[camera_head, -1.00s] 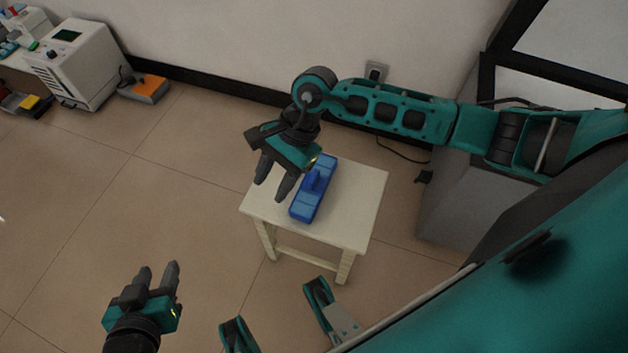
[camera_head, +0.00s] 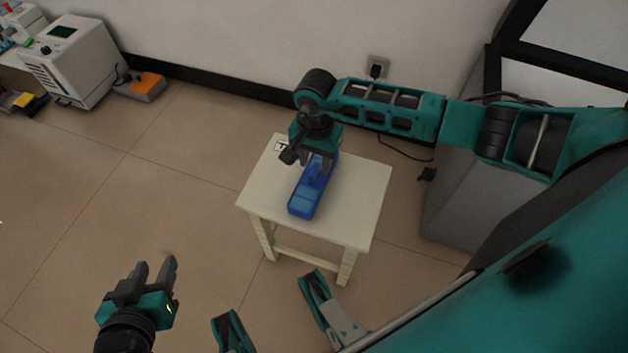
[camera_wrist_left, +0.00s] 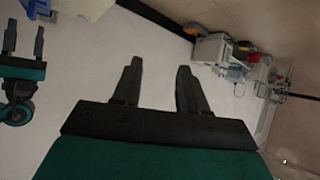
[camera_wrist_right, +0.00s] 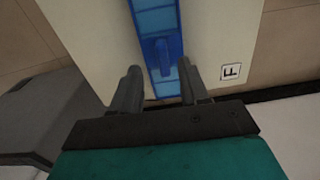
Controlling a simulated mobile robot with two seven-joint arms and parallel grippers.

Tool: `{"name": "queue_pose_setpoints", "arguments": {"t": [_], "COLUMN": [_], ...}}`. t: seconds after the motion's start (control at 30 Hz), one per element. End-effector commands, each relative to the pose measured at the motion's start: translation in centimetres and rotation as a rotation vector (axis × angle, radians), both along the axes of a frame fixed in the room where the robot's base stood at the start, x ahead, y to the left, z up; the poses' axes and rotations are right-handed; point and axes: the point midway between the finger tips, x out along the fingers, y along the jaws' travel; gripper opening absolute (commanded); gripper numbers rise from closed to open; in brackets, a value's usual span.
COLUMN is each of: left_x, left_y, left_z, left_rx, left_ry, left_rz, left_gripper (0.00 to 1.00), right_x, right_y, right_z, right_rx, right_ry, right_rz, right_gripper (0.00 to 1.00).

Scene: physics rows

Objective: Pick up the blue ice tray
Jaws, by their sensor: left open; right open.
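The blue ice tray (camera_head: 304,200) lies on a small cream stool (camera_head: 352,205). It has a raised blue handle-like part in its middle. My right gripper (camera_head: 304,162) is over the tray's far part, open and pointing down. In the right wrist view, the open fingers (camera_wrist_right: 158,72) lie to either side of the tray (camera_wrist_right: 155,22) and its raised part, with nothing clamped. Part of the tray's far end is hidden under the gripper in the head view. My left gripper (camera_head: 156,266) is open and empty over the floor, away from the stool.
A white label with a black mark (camera_wrist_right: 231,72) is on the stool top beside the tray. A grey box (camera_head: 465,210) stands right of the stool, near a wall outlet (camera_head: 377,66). A white machine (camera_head: 75,62) stands at the far left. The floor between is clear.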

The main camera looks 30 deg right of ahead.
Motion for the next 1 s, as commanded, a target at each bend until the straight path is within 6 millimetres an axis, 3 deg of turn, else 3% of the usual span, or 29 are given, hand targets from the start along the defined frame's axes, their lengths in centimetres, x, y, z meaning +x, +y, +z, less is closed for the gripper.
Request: {"name": "queue_pose_setpoints", "arguments": {"t": [0.03,0.2,0.57,1.0], "left_x": [-0.1,-0.1,0.2,0.3], "left_y": [-0.1,-0.4,-0.8,-0.6], "left_z": [-0.7,-1.3,-0.7,-0.7], "left_rx": [0.000,-0.004,-0.015,-0.012], "left_ry": [0.004,0.010,0.004,0.000], "left_rz": [-0.002,-0.009,-0.010,-0.006], "left_gripper": [0.43,0.43,0.43,0.43], "right_x": [0.0,0.3,0.4,0.4], "right_y": [0.1,0.2,0.2,0.2], "right_z": [-1.3,-3.7,-4.5,-4.4], "right_rx": [0.002,0.001,0.001,0.000], "right_ry": [0.004,0.003,0.002,0.001], "right_rz": [-0.002,-0.001,-0.001,-0.001], "right_gripper": [0.45,0.45,0.45,0.03]}}
